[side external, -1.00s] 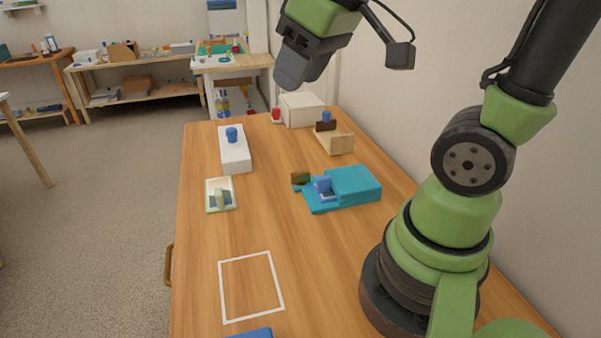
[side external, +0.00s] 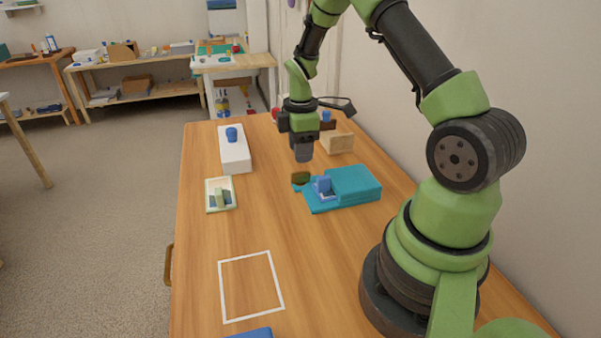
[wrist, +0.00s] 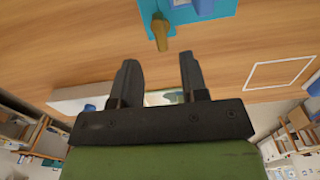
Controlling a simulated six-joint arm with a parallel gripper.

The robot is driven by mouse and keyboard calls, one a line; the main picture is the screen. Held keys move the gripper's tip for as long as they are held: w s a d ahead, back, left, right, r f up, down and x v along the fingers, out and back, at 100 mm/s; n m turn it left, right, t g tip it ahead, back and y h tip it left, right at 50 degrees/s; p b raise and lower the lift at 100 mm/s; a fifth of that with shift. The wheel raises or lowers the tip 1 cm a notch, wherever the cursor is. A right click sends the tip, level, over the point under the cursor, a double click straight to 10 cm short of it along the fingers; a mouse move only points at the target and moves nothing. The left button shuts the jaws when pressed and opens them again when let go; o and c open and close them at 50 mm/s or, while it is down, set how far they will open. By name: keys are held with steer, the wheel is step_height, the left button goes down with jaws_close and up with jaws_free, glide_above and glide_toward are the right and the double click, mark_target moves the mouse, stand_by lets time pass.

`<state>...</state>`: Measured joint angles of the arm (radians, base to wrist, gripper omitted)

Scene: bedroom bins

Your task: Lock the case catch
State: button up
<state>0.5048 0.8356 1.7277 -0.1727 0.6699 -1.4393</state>
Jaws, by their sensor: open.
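A teal case-like block (side external: 352,183) lies on the wooden table, right of centre. At its left end are a blue upright piece (side external: 323,184) and a small brown-olive lever or knob (side external: 300,177). In the wrist view the teal part (wrist: 212,22) is at the top edge, with the lever (wrist: 160,33) pointing toward my gripper. My gripper (side external: 303,158) points down above the table, just above and apart from the lever. In the wrist view my gripper (wrist: 158,62) has its two fingers spread with nothing between them. Which piece is the catch I cannot tell for sure.
A white block with a blue knob (side external: 235,155) and a pale green plate with an upright tab (side external: 220,195) stand at left. A wooden piece (side external: 338,142) and a white box stand behind. A white outlined square (side external: 251,286) marks clear table in front.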

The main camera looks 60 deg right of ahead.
mark_target(301, 172)
step_height(301, 172, down, 7)
steer(key=shift+r, duration=0.1)
stand_by(0.3)
jaws_close()
